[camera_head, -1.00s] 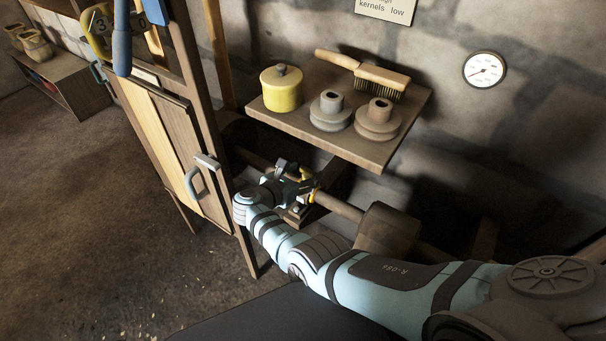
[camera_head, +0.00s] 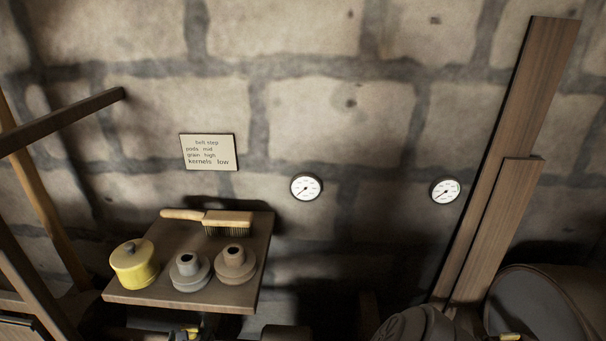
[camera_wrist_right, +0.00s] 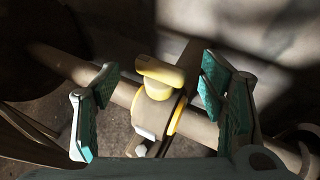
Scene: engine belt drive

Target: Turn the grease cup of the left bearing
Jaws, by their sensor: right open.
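In the right wrist view, the yellow grease cup (camera_wrist_right: 160,71), with a winged top, sits on a bearing (camera_wrist_right: 152,112) around a long shaft (camera_wrist_right: 72,66). My right gripper (camera_wrist_right: 158,84) is open, its teal-padded fingers on either side of the cup with a visible gap on each side. It does not appear to touch the cup. In the head view, only a little yellow (camera_head: 191,332) shows at the bottom edge below the shelf, beside dark parts I cannot make out clearly. My left gripper is not in view.
A sign (camera_head: 209,152) and two gauges (camera_head: 306,187) (camera_head: 445,190) are on the stone wall. Wooden planks (camera_head: 505,165) lean at right.

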